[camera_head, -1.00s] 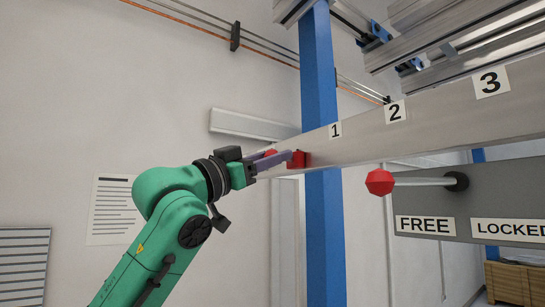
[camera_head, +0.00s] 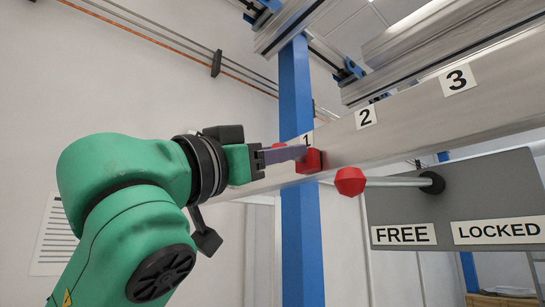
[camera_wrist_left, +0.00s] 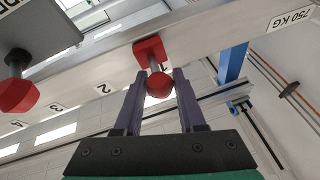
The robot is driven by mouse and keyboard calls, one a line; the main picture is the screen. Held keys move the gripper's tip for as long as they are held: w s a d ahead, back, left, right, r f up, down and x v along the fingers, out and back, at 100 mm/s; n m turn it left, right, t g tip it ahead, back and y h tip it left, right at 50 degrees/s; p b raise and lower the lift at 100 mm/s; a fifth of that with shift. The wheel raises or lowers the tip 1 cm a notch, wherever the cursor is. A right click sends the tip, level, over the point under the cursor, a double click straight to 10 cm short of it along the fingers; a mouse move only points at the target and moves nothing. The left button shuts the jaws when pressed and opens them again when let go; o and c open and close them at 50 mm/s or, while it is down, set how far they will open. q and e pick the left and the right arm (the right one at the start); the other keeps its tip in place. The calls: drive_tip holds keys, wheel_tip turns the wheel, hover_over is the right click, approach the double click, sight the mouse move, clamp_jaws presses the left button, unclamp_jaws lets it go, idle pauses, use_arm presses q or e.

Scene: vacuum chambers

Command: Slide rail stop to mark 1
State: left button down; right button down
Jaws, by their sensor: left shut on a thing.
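The red rail stop (camera_head: 312,160) sits on the grey metal rail (camera_head: 410,118), directly below the label 1 (camera_head: 307,140). I cannot tell whether it lines up exactly with the mark. In the left wrist view it is a red block (camera_wrist_left: 149,50) with a round red knob (camera_wrist_left: 159,85). My left gripper (camera_head: 298,154) reaches in from the left. In the wrist view its two purple fingers (camera_wrist_left: 159,92) are shut on the knob, one on each side. My right gripper is not in view.
Labels 2 (camera_head: 366,117) and 3 (camera_head: 458,81) lie farther right along the rail. A lever with a red knob (camera_head: 350,181) points left on a grey panel (camera_head: 490,195), above the FREE label (camera_head: 403,234). A blue post (camera_head: 302,240) stands behind the rail.

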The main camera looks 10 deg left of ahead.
use_arm(q)
drive_tip(key=c, duration=0.7)
unclamp_jaws()
drive_tip(key=shift+w+a+r, duration=0.1)
drive_tip(key=shift+a, duration=0.1)
drive_tip(key=shift+o, duration=0.9)
drive_tip(key=shift+w+a, duration=0.15)
drive_tip(key=shift+a, duration=0.1)
drive_tip(key=shift+s+f+b, duration=0.25)
drive_tip(key=shift+b, duration=0.05)
drive_tip(key=b+v, duration=0.7)
drive_tip(key=v, duration=0.7)
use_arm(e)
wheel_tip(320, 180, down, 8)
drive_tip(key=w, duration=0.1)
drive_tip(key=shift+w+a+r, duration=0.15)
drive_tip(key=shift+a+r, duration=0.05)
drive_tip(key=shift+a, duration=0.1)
use_arm(q)
drive_tip(key=shift+w+r, duration=0.1)
drive_tip(key=shift+a, duration=0.1)
